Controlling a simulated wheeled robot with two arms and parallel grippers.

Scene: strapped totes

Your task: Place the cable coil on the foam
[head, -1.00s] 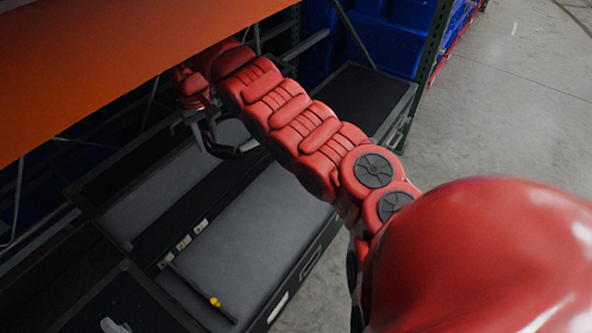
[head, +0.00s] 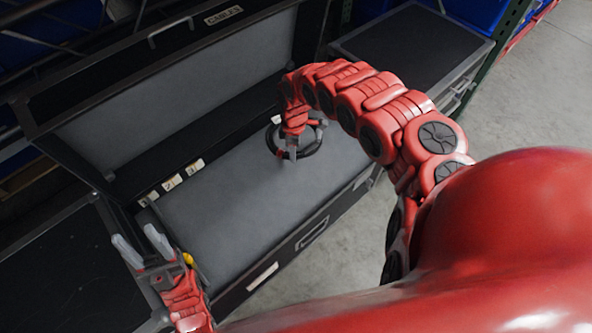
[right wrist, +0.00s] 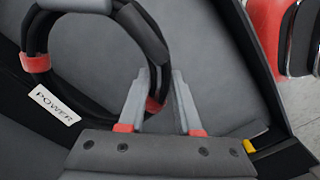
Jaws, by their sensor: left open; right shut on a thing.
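The black cable coil (head: 313,143) is over the right part of the grey foam (head: 235,195) in the open case. My right gripper (head: 291,154) is shut on the coil's near side. In the right wrist view the coil (right wrist: 96,82) has red ties and a grey wrap, and its edge passes between the fingers of my right gripper (right wrist: 160,80). The foam (right wrist: 215,60) lies behind it. I cannot tell whether the coil touches the foam. My left gripper (head: 140,245) is open and empty at the case's front left corner.
The case's raised lid (head: 200,62) carries a CABLES label (head: 224,15). Small white labels (head: 172,182) line the foam's rear edge; one reads POWER (right wrist: 55,104). Another dark case (head: 410,45) stands at the right. The foam's left and middle are clear.

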